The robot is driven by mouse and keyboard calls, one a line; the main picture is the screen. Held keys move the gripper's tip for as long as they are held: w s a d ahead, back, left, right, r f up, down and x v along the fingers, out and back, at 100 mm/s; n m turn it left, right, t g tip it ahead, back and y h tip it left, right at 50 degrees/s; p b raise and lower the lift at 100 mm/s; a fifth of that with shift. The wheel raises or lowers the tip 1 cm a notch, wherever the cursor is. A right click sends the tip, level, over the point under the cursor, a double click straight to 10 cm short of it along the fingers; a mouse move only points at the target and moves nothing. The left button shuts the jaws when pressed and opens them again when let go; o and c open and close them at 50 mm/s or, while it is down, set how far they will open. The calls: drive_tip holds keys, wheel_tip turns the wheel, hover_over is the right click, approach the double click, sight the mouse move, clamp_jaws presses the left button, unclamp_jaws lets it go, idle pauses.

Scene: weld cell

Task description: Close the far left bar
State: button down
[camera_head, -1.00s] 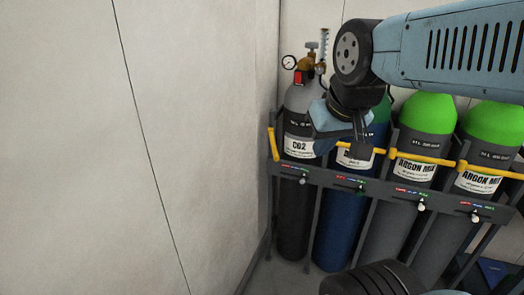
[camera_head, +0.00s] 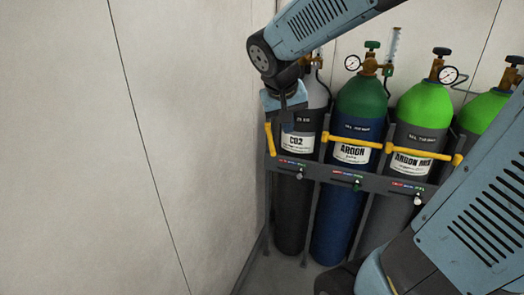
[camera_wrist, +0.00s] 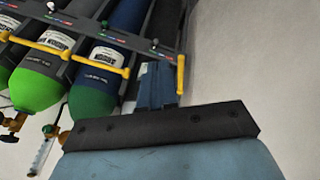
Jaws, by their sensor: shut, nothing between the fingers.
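The far left bar (camera_head: 270,138) is yellow and stands at the left end of the rack, beside the grey CO2 cylinder (camera_head: 293,195). It does not cross the cylinder's front, so it is swung open. It also shows in the wrist view (camera_wrist: 180,74), just right of my fingers. My gripper (camera_head: 288,125) is shut and empty, in front of the CO2 cylinder's upper part, right of the bar. In the wrist view my gripper (camera_wrist: 157,88) shows close beside the bar; I cannot tell if they touch. My gripper partly hides the cylinder.
Other yellow bars lie across the blue-and-green argon cylinder (camera_head: 333,210) and the green-topped argon mix cylinder (camera_head: 422,108). The grey rack rail (camera_head: 325,173) runs below them. A pale wall (camera_head: 190,140) stands close on the left. Gauges and valves rise above the cylinders.

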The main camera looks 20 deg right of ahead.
drive_tip(key=w+a+f+h, duration=0.1)
drive_tip(key=w+a+f, duration=0.35)
drive_tip(key=w, duration=0.35)
drive_tip(key=w+a+f+h, duration=0.1)
drive_tip(key=w+a+f, duration=0.3)
drive_tip(key=w+f, duration=0.3)
drive_tip(key=w+d+f, duration=0.4)
drive_tip(key=d+f, duration=0.4)
drive_tip(key=shift+d+t, duration=0.3)
